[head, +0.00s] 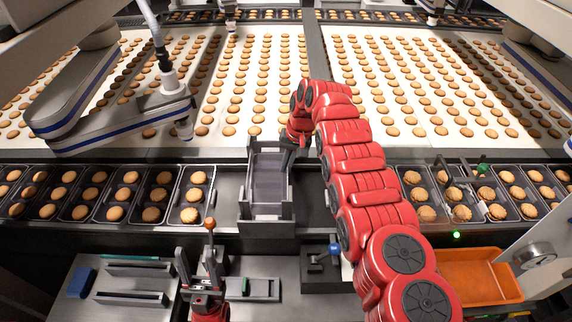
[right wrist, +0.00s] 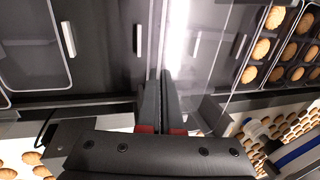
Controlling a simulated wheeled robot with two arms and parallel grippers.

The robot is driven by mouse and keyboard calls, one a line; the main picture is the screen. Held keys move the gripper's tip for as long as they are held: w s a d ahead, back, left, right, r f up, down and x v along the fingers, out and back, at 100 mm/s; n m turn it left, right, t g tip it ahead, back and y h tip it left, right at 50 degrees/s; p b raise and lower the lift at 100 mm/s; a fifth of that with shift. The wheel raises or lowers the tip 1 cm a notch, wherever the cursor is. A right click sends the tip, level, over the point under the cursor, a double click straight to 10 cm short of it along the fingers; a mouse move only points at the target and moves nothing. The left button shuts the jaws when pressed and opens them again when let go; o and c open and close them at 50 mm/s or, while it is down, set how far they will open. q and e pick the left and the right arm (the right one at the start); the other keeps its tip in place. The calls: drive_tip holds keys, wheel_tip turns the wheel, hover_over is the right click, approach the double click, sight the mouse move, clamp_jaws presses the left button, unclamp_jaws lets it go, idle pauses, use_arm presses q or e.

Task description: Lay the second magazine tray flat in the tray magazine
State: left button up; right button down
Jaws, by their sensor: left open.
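The tray magazine (head: 266,228) is a grey open-topped holder at the middle of the head view. A grey, see-through-looking magazine tray (head: 268,182) shows inside its walls; whether it lies fully flat, or more than one tray is there, I cannot tell. My right gripper (head: 292,148) is at the magazine's far right corner, partly hidden by my red arm. In the right wrist view its fingers (right wrist: 162,105) are close together on a thin, shiny tray edge (right wrist: 166,60). My left gripper (head: 207,285) is open and empty, low in front of the magazine.
Biscuit-filled trays stand in a row left (head: 155,195) and right (head: 425,193) of the magazine. Behind is a white belt of biscuits (head: 250,88). A workbench (head: 140,282) with fixtures is at front left, an orange bin (head: 475,275) at front right.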

drive_tip(key=shift+f+b, duration=0.3)
drive_tip(key=shift+f, duration=0.15)
drive_tip(key=c, duration=1.1)
unclamp_jaws()
drive_tip(key=shift+r, duration=0.1)
drive_tip(key=shift+r, duration=0.1)
drive_tip(key=shift+r+p, duration=0.65)
drive_tip(key=shift+p, duration=0.2)
drive_tip(key=v, duration=1.1)
drive_tip(key=shift+d+r+b, duration=0.15)
drive_tip(key=shift+r+b, duration=0.15)
